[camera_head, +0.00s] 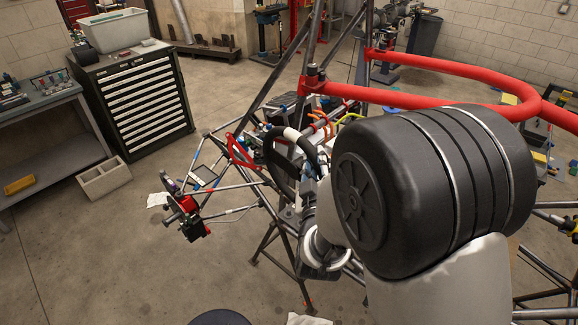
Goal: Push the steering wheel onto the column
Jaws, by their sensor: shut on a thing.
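The steering wheel (273,152) is a black rim with a white band at its top. It stands steeply tilted, seen nearly edge-on, in the middle of the chassis front. My gripper (308,171) is at the wheel's right side, shut on its rim, with my wrist just below. The fingertips are small and partly covered by my own arm. The column's end is hidden around the wheel, so I cannot tell whether the wheel touches it or sits apart.
Dark and red chassis tubes (440,70) surround the wheel, with a red hoop behind my arm. A red and black front hub (188,216) sticks out left. Floor between is mostly clear.

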